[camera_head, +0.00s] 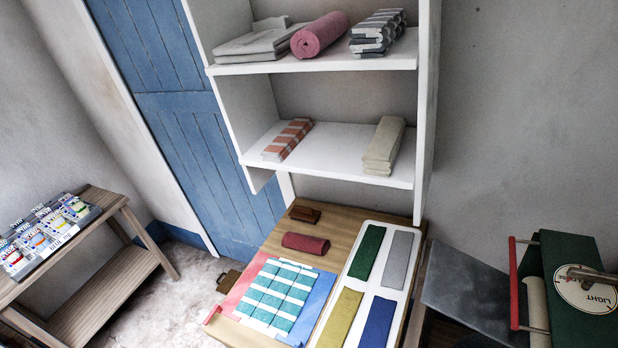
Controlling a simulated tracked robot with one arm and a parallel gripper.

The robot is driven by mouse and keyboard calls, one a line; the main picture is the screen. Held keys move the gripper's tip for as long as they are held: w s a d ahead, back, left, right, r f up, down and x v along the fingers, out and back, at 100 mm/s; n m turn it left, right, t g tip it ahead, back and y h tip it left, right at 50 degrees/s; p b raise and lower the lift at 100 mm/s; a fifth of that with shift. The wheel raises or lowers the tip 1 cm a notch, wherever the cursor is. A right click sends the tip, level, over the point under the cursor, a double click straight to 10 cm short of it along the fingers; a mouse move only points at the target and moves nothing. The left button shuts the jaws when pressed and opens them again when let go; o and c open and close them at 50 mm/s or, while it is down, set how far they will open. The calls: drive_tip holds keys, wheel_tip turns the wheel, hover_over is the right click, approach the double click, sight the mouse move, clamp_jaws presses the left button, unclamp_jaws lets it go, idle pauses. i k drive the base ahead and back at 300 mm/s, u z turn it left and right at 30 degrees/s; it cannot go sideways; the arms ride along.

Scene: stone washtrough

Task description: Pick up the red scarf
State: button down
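A dark red rolled cloth (305,243), which looks like the red scarf, lies on the wooden table (345,217) below the shelves. It lies behind a teal-and-white checked cloth (272,297) and left of a white tray (404,231). A larger dusty-red roll (319,35) lies on the upper shelf; I cannot tell whether it is a scarf. My gripper is not visible in this view, and nothing is seen touching the dark red roll.
The tray holds folded green (367,253), grey (397,259), yellow (340,318) and blue (377,322) cloths. A brown block (305,214) lies behind the roll. White shelving (428,100) rises behind the table. A green machine with a dial (587,291) stands right.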

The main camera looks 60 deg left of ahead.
sight(319, 246)
drive_tip(key=u, duration=1)
drive_tip(key=k, duration=1.05)
drive_tip(key=u, duration=0.3)
drive_tip(key=i, duration=1)
drive_tip(key=u, duration=0.05)
